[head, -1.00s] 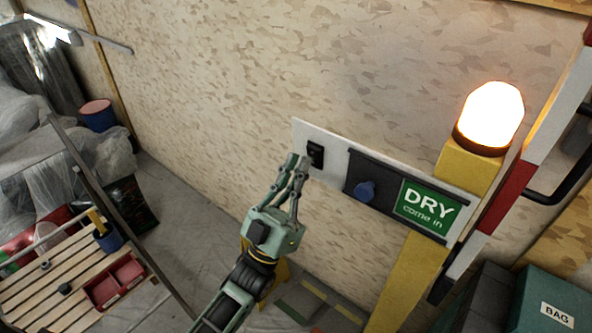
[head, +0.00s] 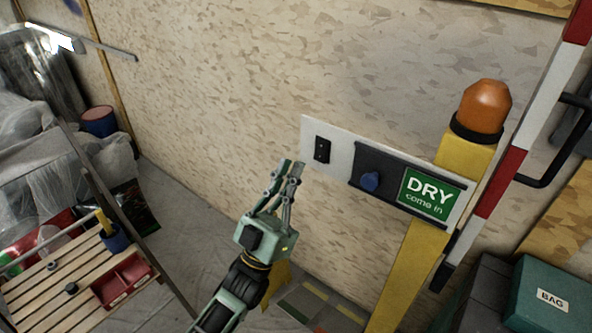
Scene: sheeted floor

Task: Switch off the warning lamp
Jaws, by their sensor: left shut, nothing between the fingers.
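The warning lamp (head: 484,107) sits on top of a yellow post at the right; its dome is orange and unlit. A black rocker switch (head: 322,149) is on the left end of a white panel (head: 340,158). My left gripper (head: 291,165) is shut and empty, its fingertips a little left of and below the switch, apart from it. My right gripper is not in view.
A red-and-white barrier pole (head: 497,178) stands at the right. A slatted wooden bench (head: 65,272) with red trays is at lower left. A green BAG box (head: 552,300) is at lower right.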

